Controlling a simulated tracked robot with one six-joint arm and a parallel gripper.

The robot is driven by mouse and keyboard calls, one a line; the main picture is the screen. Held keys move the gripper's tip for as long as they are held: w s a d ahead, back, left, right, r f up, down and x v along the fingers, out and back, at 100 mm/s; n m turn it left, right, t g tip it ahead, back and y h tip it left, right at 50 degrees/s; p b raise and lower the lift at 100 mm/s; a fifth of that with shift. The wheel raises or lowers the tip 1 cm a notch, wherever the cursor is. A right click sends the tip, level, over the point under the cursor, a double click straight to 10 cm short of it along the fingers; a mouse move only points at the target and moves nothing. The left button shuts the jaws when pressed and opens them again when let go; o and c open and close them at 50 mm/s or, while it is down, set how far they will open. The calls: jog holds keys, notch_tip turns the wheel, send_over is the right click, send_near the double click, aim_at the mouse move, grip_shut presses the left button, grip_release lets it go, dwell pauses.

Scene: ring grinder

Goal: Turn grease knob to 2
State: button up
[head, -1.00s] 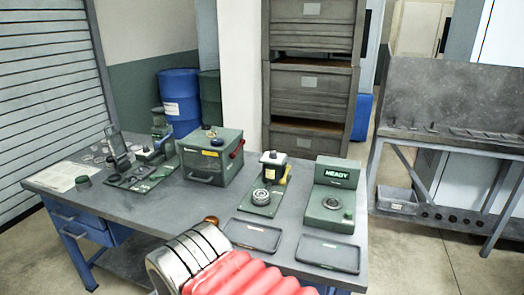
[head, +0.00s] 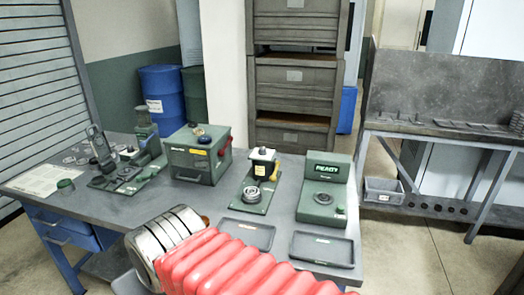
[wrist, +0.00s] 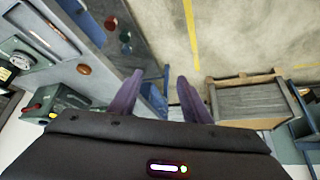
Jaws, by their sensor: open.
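I cannot make out which control is the grease knob, and no number 2 is legible. A green unit with a black-and-white block, a yellow label and a metal ring (head: 262,178) stands mid-bench in the head view. Left of it is a green box (head: 192,160) with a handle, a dark knob and a blue knob on top, and red parts on its side. Right of it is a green unit lit "READY" (head: 325,186). In the wrist view my gripper (wrist: 160,78) is open, with two purple fingers apart and nothing between them. The head view does not show the fingers.
The grey workbench (head: 110,212) also holds two dark trays (head: 246,232) (head: 322,250) in front, plus a small press and a paper sheet at left. A wooden crate (wrist: 250,100) shows in the wrist view.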

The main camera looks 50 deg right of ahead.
jog(key=w+d+r+m+t+h, duration=0.2)
jog(key=w+d+m+t, duration=0.1)
jog(key=w+d, duration=1.05)
jog(key=m+t+h, duration=0.1)
jog(key=m+h, duration=0.6)
jog(key=h, duration=0.5)
send_near(262, 151)
jog(key=v, duration=0.2)
jog(key=shift+s, duration=0.25)
jog(key=shift+d, duration=0.1)
jog(key=shift+x, duration=6.85)
jog(key=shift+w, duration=0.15)
